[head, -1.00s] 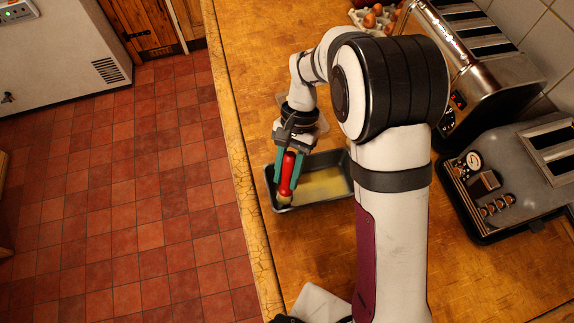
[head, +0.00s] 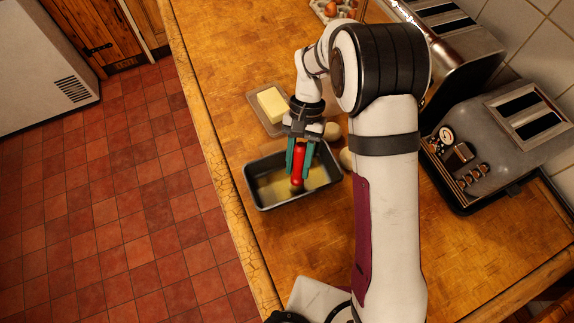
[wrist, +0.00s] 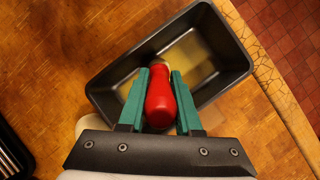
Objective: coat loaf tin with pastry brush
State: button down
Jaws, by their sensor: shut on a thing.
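The dark loaf tin (head: 262,205) stands on the wooden worktop near its left edge, with a yellowish coating on parts of its floor. It also shows in the wrist view (wrist: 110,70). My gripper (head: 298,170) is shut on the red handle of the pastry brush (head: 299,160) and holds it over the tin. The red handle shows between the green fingers in the wrist view (wrist: 160,100). The brush's lower end is inside the tin's outline, its bristles mostly hidden behind the handle; I cannot tell whether they touch the floor.
A butter block (head: 272,105) lies on a tray behind the tin. Pale round things (head: 332,131) sit beside my wrist. Toasters (head: 500,140) stand along the right wall, with eggs (head: 335,8) at the back. The worktop's left edge (head: 225,185) is close to the tin.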

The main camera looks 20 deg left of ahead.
jog(key=shift+w+d, duration=2.4)
jog(key=shift+d, duration=0.05)
jog(key=shift+w+a, duration=1.35)
jog(key=shift+s+a, duration=2.45)
jog(key=shift+a, duration=0.15)
jog(key=shift+s+a, duration=2.4)
jog(key=shift+a, duration=0.15)
jog(key=shift+w+d, duration=4.75)
jog(key=shift+d, duration=0.5)
jog(key=shift+s+d, duration=1.25)
jog(key=shift+s, duration=0.2)
jog(key=shift+s+a, duration=2.35)
jog(key=shift+a, duration=0.15)
jog(key=shift+s+a, duration=2.3)
jog(key=shift+a, duration=0.2)
jog(key=shift+s+a+r, duration=0.1)
jog(key=shift+a, duration=0.05)
notch_tip(320, 180, up, 8)
